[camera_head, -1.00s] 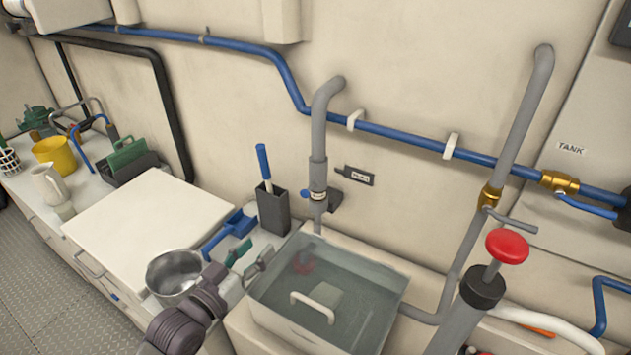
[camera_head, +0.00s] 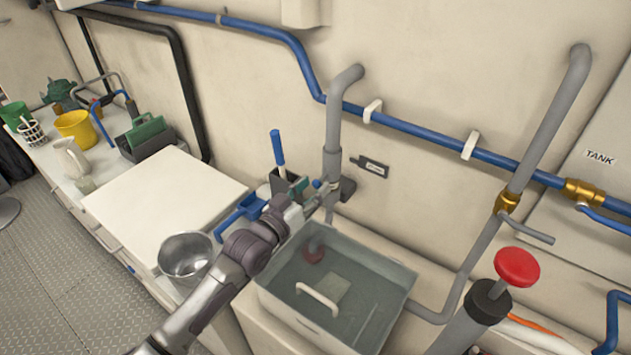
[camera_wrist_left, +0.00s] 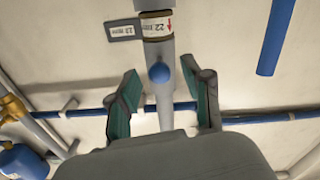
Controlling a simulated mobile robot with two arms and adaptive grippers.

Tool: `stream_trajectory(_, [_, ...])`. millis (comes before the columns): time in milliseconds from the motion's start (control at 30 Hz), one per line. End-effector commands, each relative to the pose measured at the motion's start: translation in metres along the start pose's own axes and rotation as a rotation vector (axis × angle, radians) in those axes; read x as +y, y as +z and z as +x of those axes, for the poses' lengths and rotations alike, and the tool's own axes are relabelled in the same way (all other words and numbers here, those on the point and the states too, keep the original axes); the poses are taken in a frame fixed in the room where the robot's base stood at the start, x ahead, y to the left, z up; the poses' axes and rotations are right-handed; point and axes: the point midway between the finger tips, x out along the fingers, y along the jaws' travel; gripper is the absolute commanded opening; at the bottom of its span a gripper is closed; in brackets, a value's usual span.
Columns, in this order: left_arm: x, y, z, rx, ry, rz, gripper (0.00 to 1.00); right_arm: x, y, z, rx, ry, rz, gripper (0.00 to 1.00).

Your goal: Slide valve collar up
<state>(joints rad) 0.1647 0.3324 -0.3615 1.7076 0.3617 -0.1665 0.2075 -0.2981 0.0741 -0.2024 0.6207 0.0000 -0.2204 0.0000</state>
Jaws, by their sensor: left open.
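The grey vertical pipe (camera_head: 334,125) stands against the wall behind the water basin. Its wider grey collar (camera_head: 332,165) shows just above my left gripper (camera_head: 326,192). In the left wrist view a labelled band with a red arrow (camera_wrist_left: 156,25) sits on the pipe, and a small blue knob (camera_wrist_left: 160,73) shows in line with it. My left gripper (camera_wrist_left: 163,82) is open, its two fingers on either side of the pipe in that view. I cannot tell whether they touch it. The gripper partly hides the lower pipe in the head view. My right gripper is not in view.
The water-filled basin (camera_head: 270,292) is below the gripper. A dark holder with a blue-handled tool (camera_head: 278,150) stands just left of the pipe. A metal pot (camera_head: 187,258) is beside my left forearm. A blue pipe (camera_head: 415,128) and a wall label (camera_head: 370,166) are close behind.

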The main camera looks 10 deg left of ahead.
Motion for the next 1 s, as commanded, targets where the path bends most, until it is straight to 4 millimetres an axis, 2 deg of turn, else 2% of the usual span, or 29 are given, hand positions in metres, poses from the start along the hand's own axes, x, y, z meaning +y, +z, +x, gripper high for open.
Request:
stream_trajectory(167, [0.0,-0.001,0.014,0.0,0.0,0.0,0.5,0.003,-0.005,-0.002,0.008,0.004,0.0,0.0])
stream_trajectory(467, [0.0,0.001,0.016,-0.001,0.0,0.0,0.5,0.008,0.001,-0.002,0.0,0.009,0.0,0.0])
stream_trajectory(767, [0.0,0.0,0.016,-0.001,0.0,0.0,0.01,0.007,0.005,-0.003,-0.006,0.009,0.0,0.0])
stream_trajectory(1000, [0.0,0.0,0.016,-0.001,0.0,0.0,0.0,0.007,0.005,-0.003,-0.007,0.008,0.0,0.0])
